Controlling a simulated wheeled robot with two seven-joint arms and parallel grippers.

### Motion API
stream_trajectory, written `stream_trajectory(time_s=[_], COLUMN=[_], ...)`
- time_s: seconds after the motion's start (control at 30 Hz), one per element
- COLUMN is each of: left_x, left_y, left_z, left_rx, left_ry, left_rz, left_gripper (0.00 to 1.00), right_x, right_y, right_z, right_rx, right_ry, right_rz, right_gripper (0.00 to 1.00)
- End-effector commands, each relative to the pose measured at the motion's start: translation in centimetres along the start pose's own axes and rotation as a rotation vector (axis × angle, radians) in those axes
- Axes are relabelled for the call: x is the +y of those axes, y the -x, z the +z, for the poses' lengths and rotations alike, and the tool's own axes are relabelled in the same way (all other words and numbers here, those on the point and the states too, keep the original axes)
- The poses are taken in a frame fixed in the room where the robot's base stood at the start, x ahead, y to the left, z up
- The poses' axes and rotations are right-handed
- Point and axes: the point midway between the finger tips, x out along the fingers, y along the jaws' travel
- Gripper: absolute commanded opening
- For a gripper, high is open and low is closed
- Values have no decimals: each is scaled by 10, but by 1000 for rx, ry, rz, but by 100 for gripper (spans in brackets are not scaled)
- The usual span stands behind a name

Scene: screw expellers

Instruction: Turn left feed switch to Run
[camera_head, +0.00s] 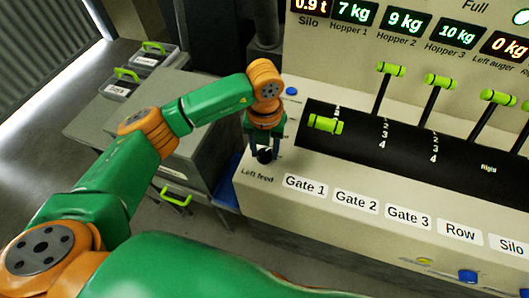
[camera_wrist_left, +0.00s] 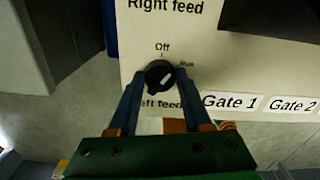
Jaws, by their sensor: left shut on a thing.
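The left feed switch is a black round knob (camera_wrist_left: 159,75) with a white mark, on the cream panel above the "Left feed" label. It also shows in the head view as a dark knob (camera_head: 265,156). "Off" is printed above it and "Run" at its upper right. The white mark looks slanted to the upper right, between the two words; its exact setting is hard to tell. My left gripper (camera_head: 265,153) points down at the panel, its two fingers shut on the knob from both sides. The fingers partly cover the "Left feed" label. My right gripper is not in view.
Gate levers with green handles (camera_head: 325,124) stand to the right on a black drum (camera_head: 360,140). A blue button (camera_head: 291,91) is behind my left gripper. Grey bins with green handles (camera_head: 175,197) stand left of the panel. The "Gate 1" label (camera_head: 305,186) is close by.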

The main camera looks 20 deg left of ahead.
Motion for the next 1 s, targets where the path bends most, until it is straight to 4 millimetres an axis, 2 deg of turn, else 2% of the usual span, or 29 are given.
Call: stream_trajectory(time_s=[0.1,0.4,0.7,1.0], left_x=[0,0,0,0], left_y=[-3,-2,0,2], left_z=[1,1,1,1], left_rx=[-6,-5,-5,-4], left_ry=[-100,-310,-421,-450], left_rz=[0,0,0,0], left_gripper=[0,0,0,0], right_x=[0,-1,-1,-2], right_y=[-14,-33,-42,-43], right_z=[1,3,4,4], right_rx=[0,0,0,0], right_ry=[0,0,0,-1], right_rz=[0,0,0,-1], right_gripper=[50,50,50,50])
